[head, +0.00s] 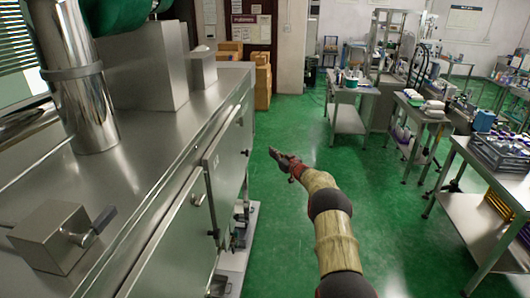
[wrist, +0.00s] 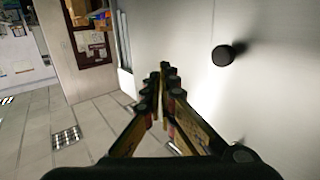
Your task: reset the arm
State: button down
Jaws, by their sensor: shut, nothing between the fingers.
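My arm reaches forward over the green floor in the head view, from the bottom right toward the middle. My gripper (head: 278,156) is at its end, in free air to the right of the steel machine. In the wrist view my gripper (wrist: 164,68) has its fingertips close together, with nothing visible between them. The steel machine (head: 150,130) fills the left of the head view, with cabinet doors (head: 228,155) along its side. The fingers are apart from the doors in the head view.
Carts (head: 350,112) and a steel table (head: 480,180) with trays stand on the right. Cardboard boxes (head: 262,85) are stacked at the back. The green floor (head: 300,115) between machine and carts is clear. The wrist view shows a pale wall or panel with a black knob (wrist: 228,54).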

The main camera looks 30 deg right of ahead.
jog(key=s+d, duration=0.2)
jog(key=d, duration=0.1)
jog(key=shift+s+d, duration=0.15)
